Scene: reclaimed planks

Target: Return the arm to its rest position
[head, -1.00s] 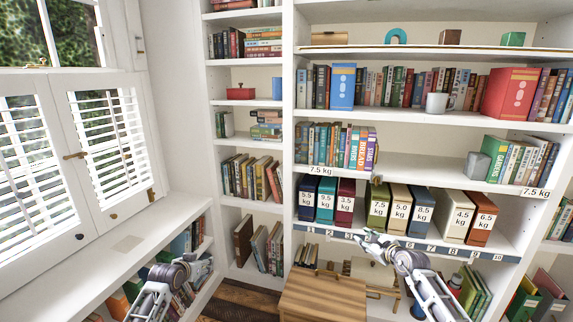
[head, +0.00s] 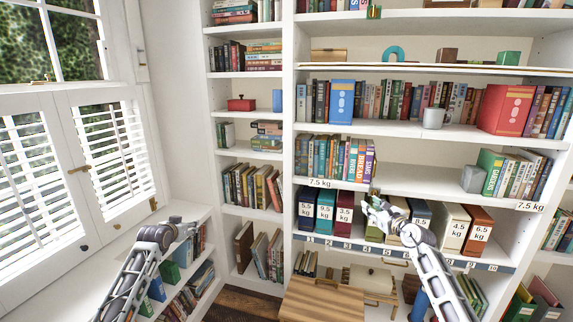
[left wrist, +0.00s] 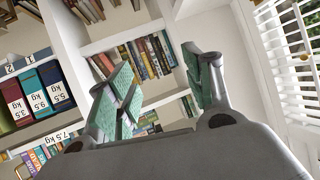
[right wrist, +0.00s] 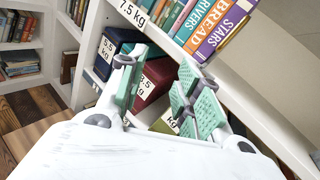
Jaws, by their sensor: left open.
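My left gripper (head: 182,226) is in front of the low white shelf under the window, at the left of the head view. In the left wrist view its green-padded fingers (left wrist: 160,92) are spread with nothing between them. My right gripper (head: 372,204) is in front of the row of weight-labelled boxes and partly hides the middle ones. In the right wrist view its fingers (right wrist: 160,90) are apart and empty, with a dark red box (right wrist: 155,80) behind the gap. I cannot tell whether they touch any box.
The bookcase holds the labelled boxes (head: 481,230) above a numbered strip (head: 400,254). A shelf lip with 7.5 kg tags (head: 420,196) is just above my right gripper. A wooden cabinet (head: 318,300) stands below. The window shutters (head: 112,155) are at the left.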

